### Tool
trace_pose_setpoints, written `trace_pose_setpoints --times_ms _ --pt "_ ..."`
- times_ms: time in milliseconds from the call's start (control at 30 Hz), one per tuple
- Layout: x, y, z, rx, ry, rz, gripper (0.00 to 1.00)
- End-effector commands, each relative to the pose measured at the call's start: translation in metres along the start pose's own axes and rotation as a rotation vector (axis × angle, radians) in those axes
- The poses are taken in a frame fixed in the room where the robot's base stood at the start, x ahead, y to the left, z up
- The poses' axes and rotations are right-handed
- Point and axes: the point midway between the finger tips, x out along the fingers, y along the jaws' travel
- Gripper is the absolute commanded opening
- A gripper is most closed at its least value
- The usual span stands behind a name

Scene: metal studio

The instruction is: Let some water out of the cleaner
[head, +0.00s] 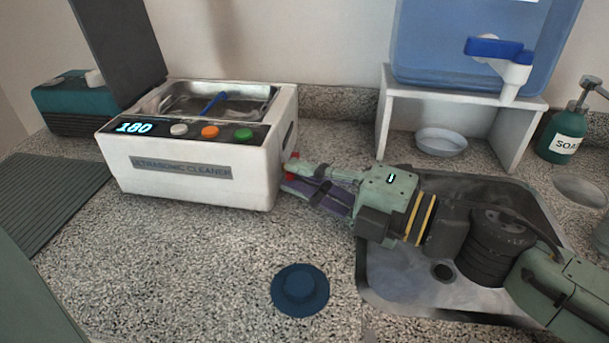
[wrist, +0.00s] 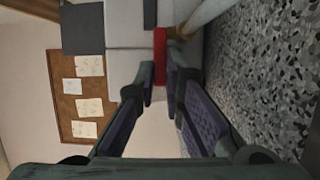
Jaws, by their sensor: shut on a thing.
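The white ultrasonic cleaner (head: 240,188) stands on the counter at the left of the head view, its display reading 180. Its open metal basin holds a blue stick-like object (head: 213,103); I cannot tell the water level. A small red handle (head: 292,156) is low on the cleaner's right side; it also shows as a red bar in the wrist view (wrist: 160,50). My gripper (head: 288,176) reaches it from the right, its fingers closed on the red handle. In the wrist view my gripper (wrist: 161,84) partly hides the handle's lower end.
A metal sink (head: 395,285) lies under my arm. A blue round stopper (head: 300,290) rests on the counter in front. A blue water tank (head: 430,50) stands on a white stand (head: 515,125), with a bowl (head: 441,142) beneath. A soap bottle (head: 563,135) is far right.

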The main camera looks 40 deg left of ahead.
Motion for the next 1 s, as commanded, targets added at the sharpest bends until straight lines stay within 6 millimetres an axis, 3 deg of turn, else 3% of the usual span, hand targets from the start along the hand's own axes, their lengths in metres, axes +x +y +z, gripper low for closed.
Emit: trace_pose_setpoints --times_ms 300,667,700,1000 --pt "-0.0059 0.0001 0.0086 -0.001 0.204 0.004 0.00" --pt "-0.0073 0.0010 0.0093 0.001 0.224 0.000 0.00" --pt "-0.0073 0.0009 0.0093 0.001 0.224 0.000 0.12" --pt "-0.0071 0.0004 0.0091 0.001 0.223 -0.001 0.30"
